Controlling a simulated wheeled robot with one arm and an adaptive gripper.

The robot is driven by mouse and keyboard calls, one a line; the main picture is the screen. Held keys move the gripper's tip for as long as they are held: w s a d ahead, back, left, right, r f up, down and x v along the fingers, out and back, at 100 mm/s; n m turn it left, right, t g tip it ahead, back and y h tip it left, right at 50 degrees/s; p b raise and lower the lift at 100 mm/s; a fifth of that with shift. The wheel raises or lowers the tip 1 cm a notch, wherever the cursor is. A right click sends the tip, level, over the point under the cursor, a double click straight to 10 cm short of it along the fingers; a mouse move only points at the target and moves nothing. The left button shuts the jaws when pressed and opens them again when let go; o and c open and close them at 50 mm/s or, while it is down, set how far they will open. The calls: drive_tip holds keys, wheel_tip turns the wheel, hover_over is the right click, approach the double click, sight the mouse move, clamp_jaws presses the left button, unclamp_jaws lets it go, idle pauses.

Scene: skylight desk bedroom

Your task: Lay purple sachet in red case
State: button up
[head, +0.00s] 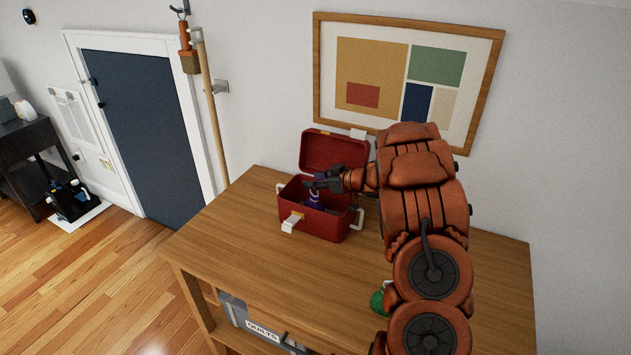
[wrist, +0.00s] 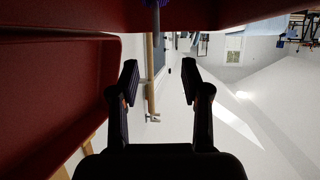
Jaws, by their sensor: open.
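The red case (head: 311,224) stands on the wooden desk with its lid tipped back open. The purple sachet (head: 314,199) shows inside the case opening, just below my gripper (head: 314,186). A sliver of purple (wrist: 157,3) shows at the top edge of the wrist view. My gripper reaches in from the right over the case. In the wrist view my gripper (wrist: 160,85) has its fingers apart with nothing between them. The red walls of the case (wrist: 60,95) fill the left and top there. The sachet's lower part is hidden by the front wall.
The wooden desk (head: 240,235) is clear left of the case. A green object (head: 377,301) sits partly behind my arm. A framed picture (head: 405,85) hangs on the wall behind. A bin labelled quilts (head: 262,330) is on the shelf below. The lid stands upright behind the opening.

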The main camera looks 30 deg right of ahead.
drive_tip(key=shift+a, duration=0.1)
drive_tip(key=b+v, duration=0.2)
drive_tip(key=v, duration=1)
drive_tip(key=shift+r+b, duration=0.4)
drive_tip(key=shift+r, duration=0.05)
wheel_tip(320, 180, up, 12)
drive_tip(key=d+m+g+h, duration=0.2)
drive_tip(key=m+h, duration=0.3)
drive_tip(key=h, duration=0.7)
drive_tip(key=s+a+f+g+y, duration=0.2)
drive_tip(key=s+a+f+g, duration=0.1)
drive_tip(key=s+a, duration=0.8)
drive_tip(key=s+a+f+g+y, duration=0.2)
drive_tip(key=s+a+f+g, duration=0.2)
drive_tip(key=s+a, duration=0.8)
drive_tip(key=s+a+f+g+y, duration=0.3)
drive_tip(key=s+a+f+g, duration=0.1)
drive_tip(key=s+a, duration=0.7)
drive_tip(key=s+g, duration=0.1)
drive_tip(key=s, duration=0.2)
drive_tip(key=shift+s+a+f+n, duration=0.15)
drive_tip(key=shift+s+n, duration=0.1)
drive_tip(key=shift+n, duration=0.05)
